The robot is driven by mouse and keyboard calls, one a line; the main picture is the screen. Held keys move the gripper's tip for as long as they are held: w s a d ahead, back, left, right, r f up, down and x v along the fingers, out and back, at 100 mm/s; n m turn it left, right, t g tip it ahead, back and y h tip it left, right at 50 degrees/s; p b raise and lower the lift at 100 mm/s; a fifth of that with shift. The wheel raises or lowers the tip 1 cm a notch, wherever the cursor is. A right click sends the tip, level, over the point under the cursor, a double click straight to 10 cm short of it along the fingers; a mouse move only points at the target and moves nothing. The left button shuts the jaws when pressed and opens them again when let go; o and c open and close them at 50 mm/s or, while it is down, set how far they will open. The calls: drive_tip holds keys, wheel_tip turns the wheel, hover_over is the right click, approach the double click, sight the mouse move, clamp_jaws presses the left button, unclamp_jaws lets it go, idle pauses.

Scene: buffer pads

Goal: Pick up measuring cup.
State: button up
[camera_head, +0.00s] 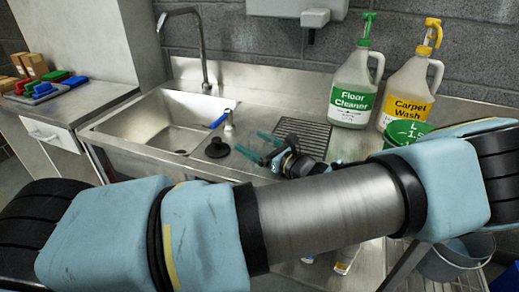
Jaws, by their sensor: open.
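A green container (405,131) with white "L" and number markings, apparently the measuring cup, stands on the steel counter at the right, in front of the jugs. My arm hides its lower part. My gripper (248,141) is over the counter near the middle of the view, well to the left of the green container. Its two teal fingers are apart, pointing left, with nothing seen between them.
A Floor Cleaner jug (352,88) and a Carpet Wash jug (408,90) stand behind the green container. A sink (165,118) with a tap lies left. A black round object (217,149) sits beside my fingers. A bucket (455,260) is low at right.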

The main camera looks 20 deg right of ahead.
drive_tip(key=shift+c, duration=0.4)
drive_tip(key=c, duration=1)
